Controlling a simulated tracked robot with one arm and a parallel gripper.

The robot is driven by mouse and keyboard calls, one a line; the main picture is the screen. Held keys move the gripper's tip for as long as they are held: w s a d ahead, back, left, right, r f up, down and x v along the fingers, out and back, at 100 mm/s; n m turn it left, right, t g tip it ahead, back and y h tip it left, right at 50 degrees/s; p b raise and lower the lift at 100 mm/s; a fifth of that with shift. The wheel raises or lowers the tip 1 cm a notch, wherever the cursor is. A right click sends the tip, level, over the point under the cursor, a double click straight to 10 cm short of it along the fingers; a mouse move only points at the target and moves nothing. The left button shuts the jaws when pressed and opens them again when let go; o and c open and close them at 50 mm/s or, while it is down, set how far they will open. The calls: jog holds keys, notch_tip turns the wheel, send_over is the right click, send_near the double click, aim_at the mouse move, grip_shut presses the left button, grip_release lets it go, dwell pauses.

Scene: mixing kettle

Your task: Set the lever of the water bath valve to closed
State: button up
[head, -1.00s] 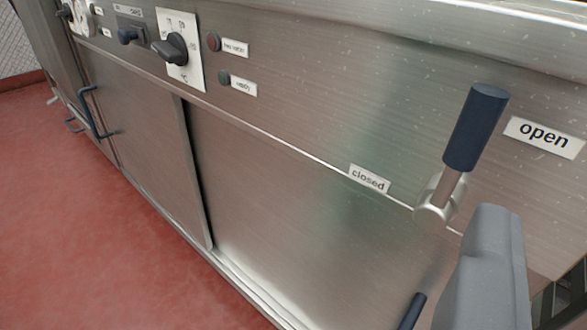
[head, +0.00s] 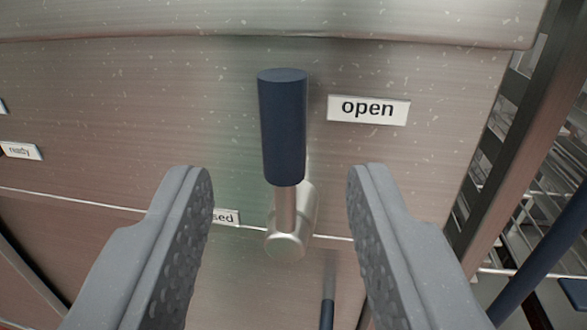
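The water bath valve lever has a dark blue cylindrical handle (head: 282,125) on a short metal stem, standing upright from a round metal pivot (head: 289,236) on the steel front panel. The "open" label (head: 367,109) is to the right of the handle. The "closed" label (head: 226,217) is at the lower left of the handle, partly hidden behind my left finger. My gripper (head: 279,185) is open, with one grey padded finger on each side of the lever. No contact with the handle shows, and nothing is between the fingers except the lever behind.
A "ready" label (head: 20,151) is at the left on the panel. A dark blue bar handle (head: 327,312) is below the pivot. A metal rack (head: 515,190) with dark posts stands to the right beyond the panel's edge.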

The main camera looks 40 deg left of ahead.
aim_at(283, 135)
jog(key=shift+p+x, duration=0.55)
jog(key=shift+x, duration=2.85)
jog(key=shift+w, duration=0.1)
jog(key=shift+c, duration=0.2)
